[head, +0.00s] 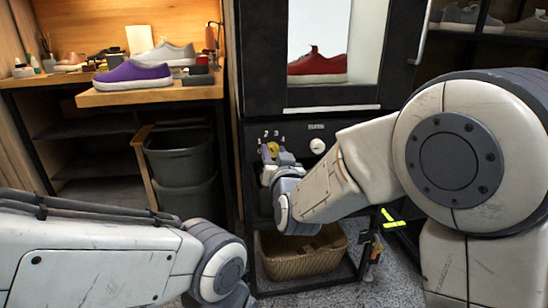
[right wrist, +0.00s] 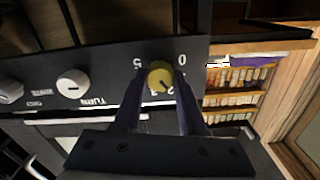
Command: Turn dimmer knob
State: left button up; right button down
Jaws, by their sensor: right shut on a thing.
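The yellow dimmer knob (head: 270,149) sits on the black front panel (head: 300,127) below the display case, under small white numbers. In the right wrist view the round yellow knob (right wrist: 160,75) has numbers around it, with a dark pointer mark. My right gripper (head: 268,153) is at the panel, its two fingers on either side of the knob and shut on it. In the right wrist view the fingertips (right wrist: 160,85) flank the knob. My left arm shows at the lower left, but its gripper is out of view.
A white knob (head: 317,146) sits on the panel right of the yellow one. A red sneaker (head: 317,67) is in the lit case above. A purple sneaker (head: 133,76) stands on the wooden bench. A wicker basket (head: 302,263) and dark bins (head: 181,157) are below.

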jog(key=shift+f+m+b, duration=0.1)
jog(key=shift+m+b, duration=0.4)
jog(key=shift+m, duration=0.6)
jog(key=shift+c, duration=2.3)
grip_release()
jog(key=s+d, duration=0.2)
jog(key=s, duration=0.8)
jog(key=shift+s, duration=0.2)
